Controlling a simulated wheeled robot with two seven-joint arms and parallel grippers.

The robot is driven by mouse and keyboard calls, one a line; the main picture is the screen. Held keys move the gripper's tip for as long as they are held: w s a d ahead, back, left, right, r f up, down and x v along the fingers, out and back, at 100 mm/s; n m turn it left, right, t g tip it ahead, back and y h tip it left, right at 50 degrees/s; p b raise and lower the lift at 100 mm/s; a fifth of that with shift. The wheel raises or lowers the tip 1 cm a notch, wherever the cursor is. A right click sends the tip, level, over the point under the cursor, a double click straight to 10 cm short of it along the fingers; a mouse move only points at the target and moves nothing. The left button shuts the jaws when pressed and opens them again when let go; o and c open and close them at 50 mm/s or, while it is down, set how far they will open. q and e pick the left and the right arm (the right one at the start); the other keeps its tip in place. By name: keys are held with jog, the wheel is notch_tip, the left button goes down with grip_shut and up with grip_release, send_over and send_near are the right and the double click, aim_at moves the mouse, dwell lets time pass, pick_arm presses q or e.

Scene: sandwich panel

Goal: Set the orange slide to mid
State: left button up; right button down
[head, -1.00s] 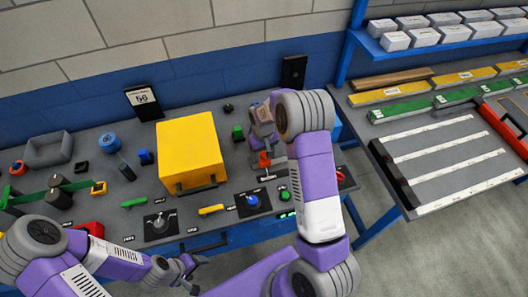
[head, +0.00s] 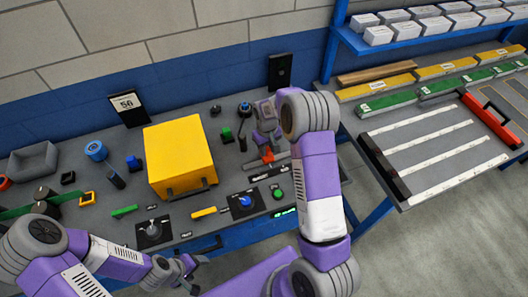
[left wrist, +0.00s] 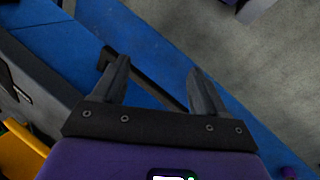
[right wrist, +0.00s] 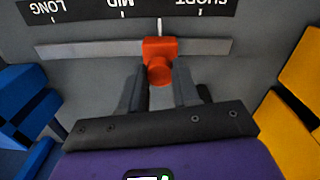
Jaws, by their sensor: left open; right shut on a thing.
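The orange slide (right wrist: 159,62) is a block with a round knob on a pale horizontal track (right wrist: 210,47). Its white pointer stands between the MID and SHORT marks on the black scale (right wrist: 80,12), which reads upside down in the right wrist view. My right gripper (right wrist: 160,90) is shut on the knob. In the head view the slide (head: 268,157) sits to the right of the yellow box, below my right gripper (head: 266,147). My left gripper (left wrist: 155,85) is open and empty, and in the head view it is near the bench's front edge.
The large yellow box (head: 180,155) stands left of the slide. A blue knob (head: 246,202), a yellow handle (head: 204,212) and a green button (head: 278,194) lie in front. A side table with white strips (head: 420,135) stands at the right.

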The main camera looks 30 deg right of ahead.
send_over(278, 156)
jog(key=shift+w+d, duration=0.1)
jog(key=shift+d, duration=0.05)
jog(key=shift+a, duration=0.2)
jog(key=c, duration=0.8)
grip_release()
jog(key=shift+d, duration=0.2)
pick_arm(q)
jog(key=shift+d+f, duration=0.15)
pick_arm(e)
notch_tip(278, 156, up, 8)
jog(key=shift+a+f, duration=0.15)
jog(key=shift+f, duration=0.05)
pick_arm(q)
jog(key=shift+r, duration=0.2)
